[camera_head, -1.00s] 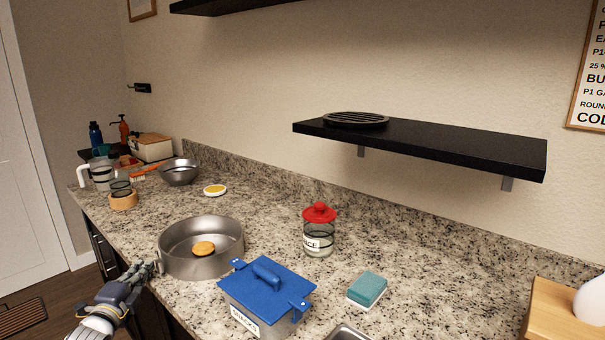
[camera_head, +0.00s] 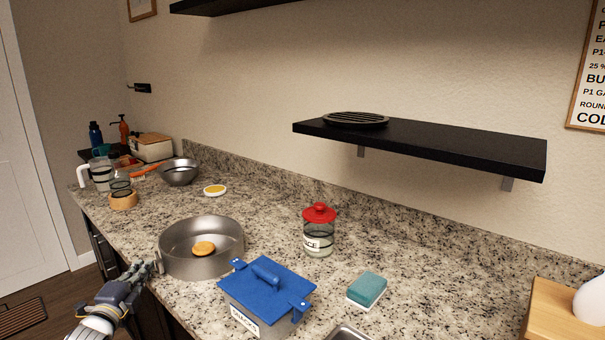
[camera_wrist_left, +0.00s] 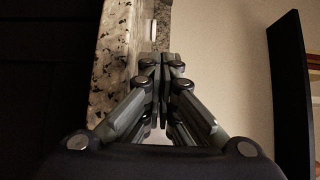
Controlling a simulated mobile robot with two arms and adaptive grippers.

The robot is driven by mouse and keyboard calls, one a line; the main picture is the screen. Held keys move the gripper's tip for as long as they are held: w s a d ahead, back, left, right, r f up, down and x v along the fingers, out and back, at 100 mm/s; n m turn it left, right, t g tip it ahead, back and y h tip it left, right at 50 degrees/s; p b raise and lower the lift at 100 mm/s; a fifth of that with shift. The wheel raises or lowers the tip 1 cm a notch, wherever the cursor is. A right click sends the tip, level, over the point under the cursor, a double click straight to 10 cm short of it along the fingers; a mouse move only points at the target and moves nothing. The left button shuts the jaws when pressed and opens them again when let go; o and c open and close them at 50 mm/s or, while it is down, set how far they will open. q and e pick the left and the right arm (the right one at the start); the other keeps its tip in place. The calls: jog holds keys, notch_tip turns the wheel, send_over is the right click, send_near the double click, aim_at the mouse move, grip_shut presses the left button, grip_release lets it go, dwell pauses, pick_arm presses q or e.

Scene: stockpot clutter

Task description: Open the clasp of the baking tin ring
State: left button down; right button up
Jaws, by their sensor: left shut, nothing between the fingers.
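The baking tin ring (camera_head: 222,262) is a round grey metal tin on the granite counter, with a golden round item (camera_head: 203,248) inside it. A small upright clasp part (camera_head: 161,268) shows on its left side. My left gripper (camera_head: 151,268) is at the counter's front edge, its tips right beside the clasp; whether they touch it I cannot tell. In the left wrist view the fingers (camera_wrist_left: 158,62) are shut together with nothing between them, and a pale upright strip (camera_wrist_left: 152,28) shows just beyond the tips. My right gripper is not in view.
A blue-lidded box (camera_head: 265,293) stands close to the tin's right. A red-lidded jar (camera_head: 319,232) and a teal sponge (camera_head: 368,289) are farther right. A metal bowl (camera_head: 179,173) and glass jar on a wooden base (camera_head: 123,200) stand behind. The counter between is clear.

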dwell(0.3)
pick_arm(q)
jog(key=shift+w+a, duration=0.1)
jog(key=shift+w+a+b, duration=0.3)
jog(key=shift+w+b, duration=0.1)
jog(key=shift+w, duration=0.1)
jog(key=shift+w, duration=0.1)
jog(key=shift+w+a+b, duration=0.25)
jog(key=shift+w+b, duration=0.15)
jog(key=shift+w, duration=0.25)
